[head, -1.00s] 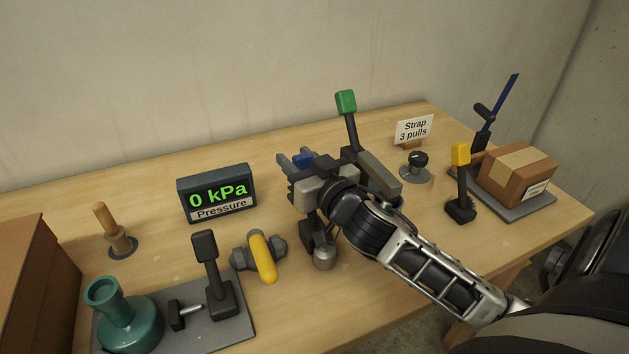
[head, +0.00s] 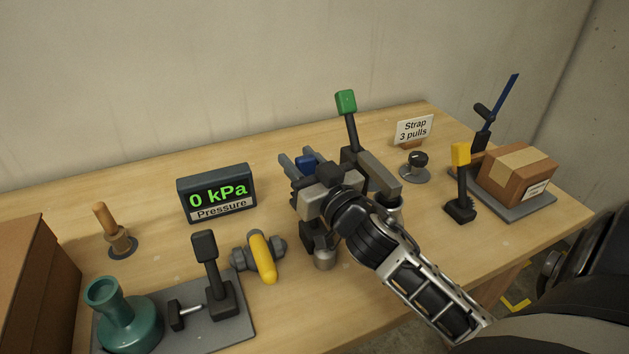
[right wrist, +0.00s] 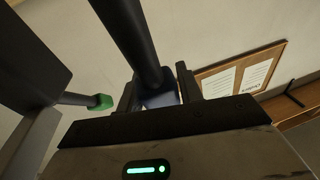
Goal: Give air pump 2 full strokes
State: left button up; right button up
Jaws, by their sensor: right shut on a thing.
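The pressure display (head: 216,193) reads 0 kPa and stands at the middle back of the table. My right gripper (head: 294,162) is over the table to the right of the display. It is shut on a blue handle (head: 306,162), largely hidden by the gripper in the head view. In the right wrist view, the blue handle (right wrist: 160,97) sits on a dark rod (right wrist: 133,40) between the fingers. A dark base with a grey cylinder (head: 324,259) shows below the gripper, partly covered. I cannot tell whether it belongs to that handle. My left gripper is out of view.
A green-topped lever (head: 346,103) stands close behind my right gripper. A yellow-handled valve (head: 262,258), black lever (head: 205,246) and teal flask (head: 121,318) are to the left.

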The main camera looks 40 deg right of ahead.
jog(key=shift+w+g, duration=0.35)
jog(key=shift+g, duration=0.05)
jog(key=o, duration=1.1)
jog(key=shift+f, duration=0.1)
jog(key=shift+o, duration=0.2)
jog(key=shift+s, duration=0.1)
jog(key=s, duration=0.7)
jog(key=shift+a+f, duration=0.15)
jog(key=shift+f, duration=0.05)
